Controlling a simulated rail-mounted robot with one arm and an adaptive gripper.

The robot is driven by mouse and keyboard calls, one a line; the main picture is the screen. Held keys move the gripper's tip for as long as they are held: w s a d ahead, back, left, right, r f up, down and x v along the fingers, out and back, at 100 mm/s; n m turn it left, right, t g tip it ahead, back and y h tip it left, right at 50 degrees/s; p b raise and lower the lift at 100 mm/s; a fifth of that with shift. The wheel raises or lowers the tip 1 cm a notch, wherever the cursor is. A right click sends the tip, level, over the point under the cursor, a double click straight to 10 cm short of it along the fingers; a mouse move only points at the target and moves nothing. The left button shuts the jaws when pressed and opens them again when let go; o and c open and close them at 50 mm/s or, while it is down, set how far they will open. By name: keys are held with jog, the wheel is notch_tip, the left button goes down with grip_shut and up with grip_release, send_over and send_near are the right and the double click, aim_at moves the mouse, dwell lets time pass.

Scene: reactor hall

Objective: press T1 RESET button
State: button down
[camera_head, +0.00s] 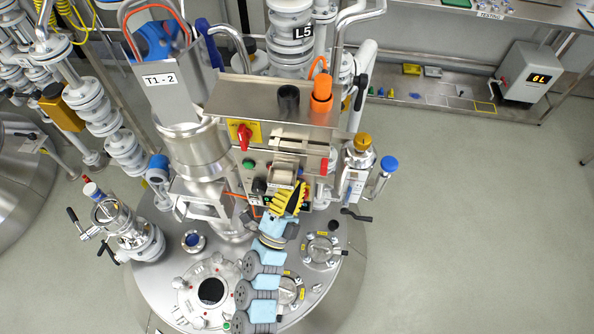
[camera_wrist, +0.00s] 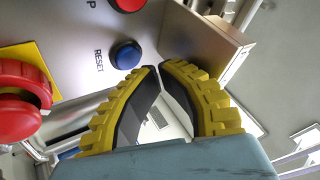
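In the wrist view a blue button (camera_wrist: 126,55) sits on a metal panel (camera_wrist: 75,35) beside the printed word RESET. My gripper (camera_wrist: 158,67) has yellow ribbed fingers with black inner pads. Its fingertips come together just right of and below the blue button, with no object between them. They look close to the button, but I cannot tell whether they touch the panel. In the head view my gripper (camera_head: 299,186) is in front of the control box (camera_head: 245,100) on the vessel. I cannot make out the blue button there.
A red button (camera_wrist: 127,4) is above the blue one. A red rotary switch (camera_wrist: 25,100) on a yellow plate stands out at left; it also shows in the head view (camera_head: 243,136). A projecting metal housing (camera_wrist: 205,40) is close at right. Several valves and fittings surround the box.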

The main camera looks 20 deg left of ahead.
jog(key=shift+s, duration=0.1)
jog(key=s, duration=0.2)
jog(key=s+d+b, duration=0.1)
jog(key=s, duration=0.1)
jog(key=shift+s+d, duration=0.15)
jog(key=shift+s, duration=0.15)
jog(key=shift+d, duration=0.1)
dwell(0.6)
